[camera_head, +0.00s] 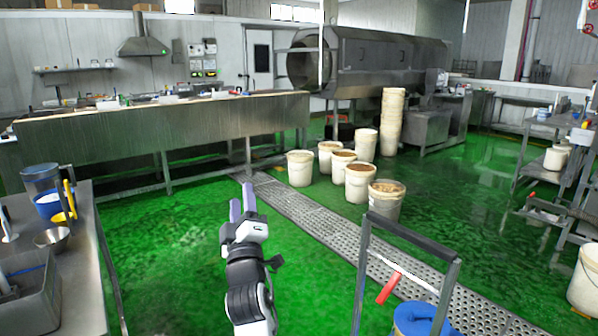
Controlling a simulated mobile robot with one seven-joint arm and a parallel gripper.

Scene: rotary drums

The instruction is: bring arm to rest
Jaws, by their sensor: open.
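My gripper (242,203) is at the lower middle of the view, at the end of my white and black arm. Its two purple fingers point up and away, apart from each other, with nothing seen between them. It is held in the air over the green floor (170,250). No object touches it.
A steel table (85,265) with a bowl (52,238) and containers stands at left. A metal frame (412,243) rises at lower right near a blue-topped bucket (415,318). Several white buckets (300,168) stand beyond the floor grating (330,228). A rotary drum (375,58) stands at the back.

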